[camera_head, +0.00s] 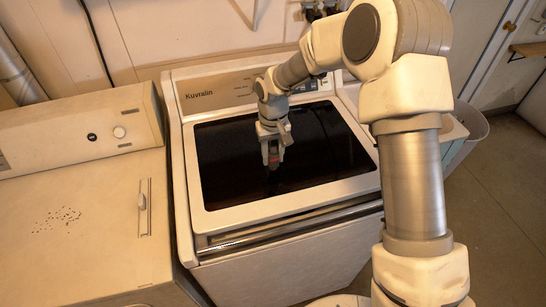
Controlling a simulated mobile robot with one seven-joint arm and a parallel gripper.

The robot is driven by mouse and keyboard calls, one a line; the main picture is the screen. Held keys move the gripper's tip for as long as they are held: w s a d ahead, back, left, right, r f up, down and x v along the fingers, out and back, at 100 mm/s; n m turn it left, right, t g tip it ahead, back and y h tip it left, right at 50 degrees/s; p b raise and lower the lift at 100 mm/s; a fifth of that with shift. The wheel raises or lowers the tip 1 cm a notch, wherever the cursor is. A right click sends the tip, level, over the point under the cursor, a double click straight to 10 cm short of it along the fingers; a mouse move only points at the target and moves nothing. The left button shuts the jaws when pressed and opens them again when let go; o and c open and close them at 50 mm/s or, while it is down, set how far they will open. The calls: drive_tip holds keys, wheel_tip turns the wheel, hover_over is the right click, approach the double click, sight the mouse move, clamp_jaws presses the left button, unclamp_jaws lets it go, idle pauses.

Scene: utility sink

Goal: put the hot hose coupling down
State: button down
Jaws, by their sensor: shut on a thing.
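My gripper (272,158) points down over the dark glass lid (320,150) of the white washer (280,255). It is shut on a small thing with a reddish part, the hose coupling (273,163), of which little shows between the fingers. The coupling is too small here to make out its shape. I cannot tell whether it touches the lid or hangs just above it.
A beige appliance (90,215) with a knob panel stands at the left, its top mostly clear. The washer's raised control panel (220,90) is behind my gripper. Wall taps (318,9) show at the top. A pale bin (472,130) stands at the right, partly hidden by my arm.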

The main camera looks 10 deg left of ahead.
drive_tip(key=shift+f, duration=0.8)
drive_tip(key=shift+f, duration=0.1)
drive_tip(key=c, duration=0.5)
unclamp_jaws()
